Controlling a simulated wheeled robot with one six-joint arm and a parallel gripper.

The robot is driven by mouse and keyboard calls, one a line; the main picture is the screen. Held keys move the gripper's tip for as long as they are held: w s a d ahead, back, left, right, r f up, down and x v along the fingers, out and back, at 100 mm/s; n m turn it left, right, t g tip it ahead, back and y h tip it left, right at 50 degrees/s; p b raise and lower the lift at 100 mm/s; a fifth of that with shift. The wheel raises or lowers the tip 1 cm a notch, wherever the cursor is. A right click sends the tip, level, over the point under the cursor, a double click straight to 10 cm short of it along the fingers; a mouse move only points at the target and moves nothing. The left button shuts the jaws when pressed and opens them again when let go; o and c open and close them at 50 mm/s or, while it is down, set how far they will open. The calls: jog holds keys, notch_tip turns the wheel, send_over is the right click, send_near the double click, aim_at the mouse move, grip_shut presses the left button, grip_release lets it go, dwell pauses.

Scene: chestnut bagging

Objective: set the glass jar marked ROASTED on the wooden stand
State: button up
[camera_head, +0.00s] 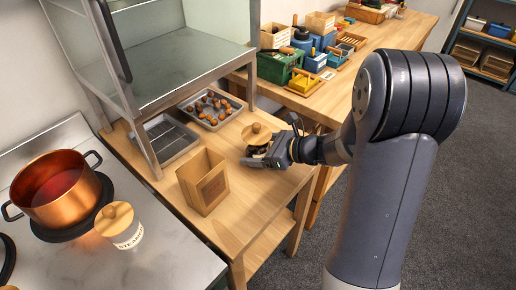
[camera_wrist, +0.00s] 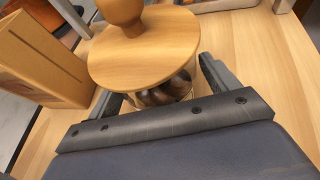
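A glass jar with a round wooden lid (camera_head: 257,133) stands on the wooden table; its marking is not readable. In the wrist view the jar (camera_wrist: 165,90) holds dark brown chestnuts under its wide knobbed lid. My gripper (camera_head: 262,160) is low at the jar, with one finger on each side below the lid. In the wrist view the gripper's fingers (camera_wrist: 160,88) look apart, with a small gap at the jar's right side. The fingertips are partly hidden by the lid. I cannot pick out a wooden stand for certain.
Trays, one with chestnuts (camera_head: 222,104), lie behind. A second lidded jar (camera_head: 122,232) and a copper pot (camera_head: 55,195) are on the left counter. The table's front right part is clear.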

aim_at(267, 140)
jog(key=shift+o, duration=0.3)
jog(key=shift+d+r, duration=0.15)
jog(key=shift+r, duration=0.1)
jog(key=v, duration=1.1)
jog(key=shift+s+d+p, duration=0.25)
jog(key=shift+p, duration=0.1)
jog(key=x, duration=1.2)
jog(key=shift+a, duration=0.1)
jog(key=shift+r, duration=1.8)
jog(key=shift+f, duration=0.1)
